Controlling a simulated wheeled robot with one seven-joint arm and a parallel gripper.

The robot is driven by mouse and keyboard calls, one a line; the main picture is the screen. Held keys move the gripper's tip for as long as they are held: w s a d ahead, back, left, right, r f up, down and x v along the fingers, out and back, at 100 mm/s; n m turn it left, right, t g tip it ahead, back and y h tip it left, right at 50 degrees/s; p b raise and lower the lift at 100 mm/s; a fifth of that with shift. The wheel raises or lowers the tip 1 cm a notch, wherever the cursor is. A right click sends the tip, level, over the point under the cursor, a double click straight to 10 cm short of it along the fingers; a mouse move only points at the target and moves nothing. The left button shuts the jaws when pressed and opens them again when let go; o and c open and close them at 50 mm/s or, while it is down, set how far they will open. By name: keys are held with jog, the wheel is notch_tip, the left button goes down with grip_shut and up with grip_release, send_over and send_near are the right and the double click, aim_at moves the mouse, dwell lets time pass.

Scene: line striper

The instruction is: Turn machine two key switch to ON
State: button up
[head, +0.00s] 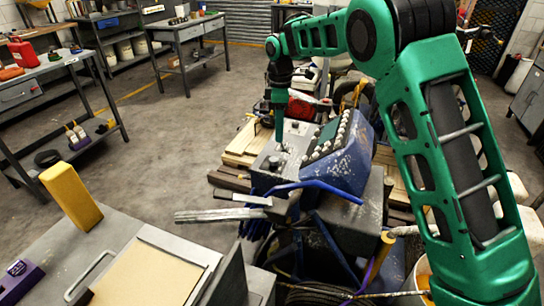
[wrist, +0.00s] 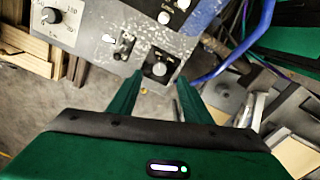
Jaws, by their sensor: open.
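The machine's grey control panel (head: 282,145) is at the centre of the head view, beside a blue worn housing. The lettering is too small to read, so I cannot tell for certain which is the key switch. My gripper (wrist: 160,80) is open, its green fingers on either side of the lower part of the rotary switch; contact cannot be told. In the head view my gripper (head: 279,132) points down at the panel.
A large dial (wrist: 50,16) and further knobs (wrist: 170,18) are on the panel. A blue tube (wrist: 235,55) runs close on the right; blue handlebars (head: 315,188) stand in front. Stacked boards (head: 238,150) lie left of the machine. The floor further left is open.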

aim_at(273, 158)
jog(key=shift+n, duration=0.4)
jog(key=f, duration=0.4)
jog(key=a+f, duration=0.1)
jog(key=f, duration=0.6)
jog(key=shift+a+f, duration=0.3)
jog(key=shift+a, duration=0.1)
jog(key=c, duration=0.9)
jog(key=shift+w+r, duration=0.1)
jog(key=shift+c, duration=0.8)
